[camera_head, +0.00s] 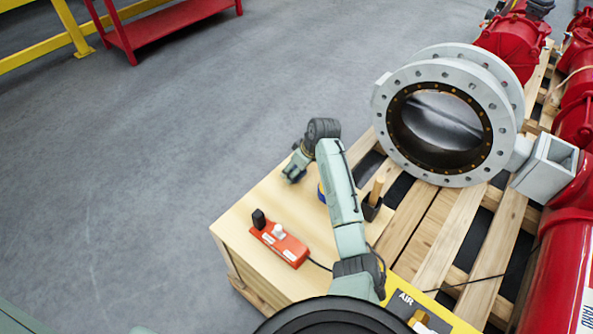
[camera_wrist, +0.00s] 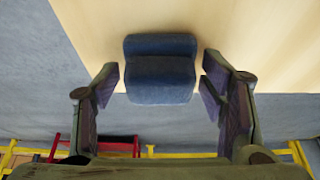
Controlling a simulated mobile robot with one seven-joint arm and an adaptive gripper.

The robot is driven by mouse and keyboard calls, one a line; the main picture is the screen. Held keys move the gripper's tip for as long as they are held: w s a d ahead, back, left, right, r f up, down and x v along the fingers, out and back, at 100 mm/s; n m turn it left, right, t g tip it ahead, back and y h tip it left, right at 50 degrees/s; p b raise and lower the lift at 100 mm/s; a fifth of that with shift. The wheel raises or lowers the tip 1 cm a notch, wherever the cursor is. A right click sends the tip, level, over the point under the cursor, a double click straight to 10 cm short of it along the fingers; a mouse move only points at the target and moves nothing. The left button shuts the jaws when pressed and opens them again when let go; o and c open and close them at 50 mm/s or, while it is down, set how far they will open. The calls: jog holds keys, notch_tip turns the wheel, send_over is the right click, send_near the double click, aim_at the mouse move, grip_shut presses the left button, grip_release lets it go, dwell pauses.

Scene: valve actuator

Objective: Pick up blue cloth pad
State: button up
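The blue cloth pad (camera_wrist: 160,80) shows in the wrist view as a dark blue, folded-looking block in front of pale wood. My gripper (camera_wrist: 160,76) is open, with one finger on each side of the pad. A narrow gap shows between the pad and each fingertip, so the fingers look apart from it. In the head view my gripper (camera_head: 295,170) is at the far edge of the wooden table (camera_head: 240,222). A small dark blue patch shows there, too small to make out; my arm hides part of that area.
A red box (camera_head: 280,243) with a black and a white knob sits on the table. A black holder (camera_head: 372,206) with a wooden handle stands right of my arm. A large grey flanged valve (camera_head: 440,120) rests on the pallet (camera_head: 448,235) behind. Open floor lies left.

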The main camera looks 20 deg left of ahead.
jog(key=c, duration=0.9)
jog(key=shift+o, duration=0.2)
jog(key=shift+r, duration=0.1)
jog(key=shift+r+p, duration=0.5)
jog(key=shift+p, duration=0.05)
notch_tip(320, 180, up, 3)
jog(key=shift+s+d+f+p, duration=0.1)
jog(key=shift+s+f+p, duration=0.05)
jog(key=shift+p, duration=0.7)
jog(key=s+d, duration=0.3)
jog(key=s, duration=0.1)
jog(key=s+d, duration=0.3)
jog(key=s, duration=0.1)
jog(key=s+d+r, duration=0.1)
jog(key=s+d, duration=0.1)
jog(key=s, duration=0.3)
jog(key=shift+d, duration=0.4)
jog(key=o, duration=0.6)
jog(key=c, duration=0.5)
jog(key=shift+o, duration=0.2)
